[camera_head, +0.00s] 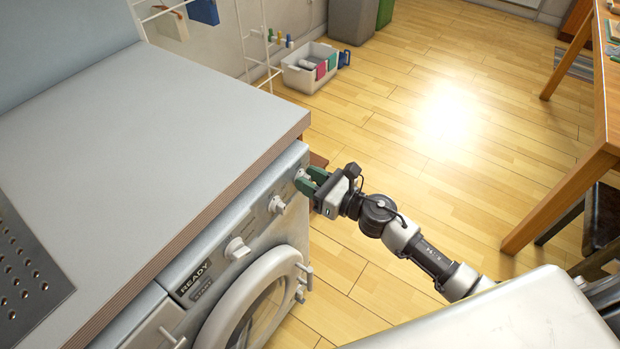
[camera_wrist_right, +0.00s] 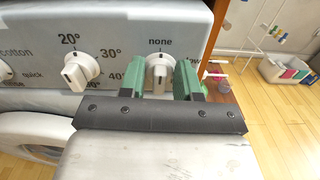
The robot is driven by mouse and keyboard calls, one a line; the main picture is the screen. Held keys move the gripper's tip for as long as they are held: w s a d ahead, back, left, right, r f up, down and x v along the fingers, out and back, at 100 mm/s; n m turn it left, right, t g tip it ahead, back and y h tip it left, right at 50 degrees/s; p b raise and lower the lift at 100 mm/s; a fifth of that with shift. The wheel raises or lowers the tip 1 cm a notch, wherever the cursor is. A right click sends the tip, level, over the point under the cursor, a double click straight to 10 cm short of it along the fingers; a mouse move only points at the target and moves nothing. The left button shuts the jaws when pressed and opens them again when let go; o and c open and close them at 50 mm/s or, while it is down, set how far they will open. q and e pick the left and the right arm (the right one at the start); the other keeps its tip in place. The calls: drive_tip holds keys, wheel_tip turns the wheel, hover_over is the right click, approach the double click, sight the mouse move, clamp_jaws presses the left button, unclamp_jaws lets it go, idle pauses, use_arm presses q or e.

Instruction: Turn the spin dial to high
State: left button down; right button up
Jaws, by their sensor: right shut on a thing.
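The spin dial (camera_wrist_right: 159,68) is the white knob at the right end of the washing machine's front panel, with the word "none" printed above it. In the head view it shows (camera_head: 300,174) only in part at the panel's far end. My right gripper (camera_head: 311,180) reaches it from the right, its green fingers on either side of the knob. In the right wrist view the gripper (camera_wrist_right: 161,78) is shut on the dial. My left gripper is not in view.
A temperature dial (camera_wrist_right: 82,71) with 20°, 30° and 40° marks sits left of the spin dial. Another dial (camera_head: 237,249) and the round door (camera_head: 229,318) are nearer. A grey countertop (camera_head: 150,130) overhangs the panel.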

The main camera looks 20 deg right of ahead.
drive_tip(key=shift+w+d+f+m+p, duration=0.15)
drive_tip(key=shift+m+p, duration=1.3)
drive_tip(key=shift+m, duration=3.1)
drive_tip(key=shift+s+f+m+p, duration=0.2)
drive_tip(key=shift+m+p, duration=1.2)
drive_tip(key=shift+m, duration=3.1)
drive_tip(key=shift+w+d+f+m+p, duration=0.25)
drive_tip(key=shift+m+p, duration=1.2)
drive_tip(key=shift+m, duration=3.1)
drive_tip(key=shift+s+a+f, duration=0.1)
drive_tip(key=shift+a, duration=0.1)
drive_tip(key=o, duration=0.6)
drive_tip(key=v, duration=1)
drive_tip(key=shift+s+d+b, duration=0.3)
drive_tip(key=shift+b, duration=0.05)
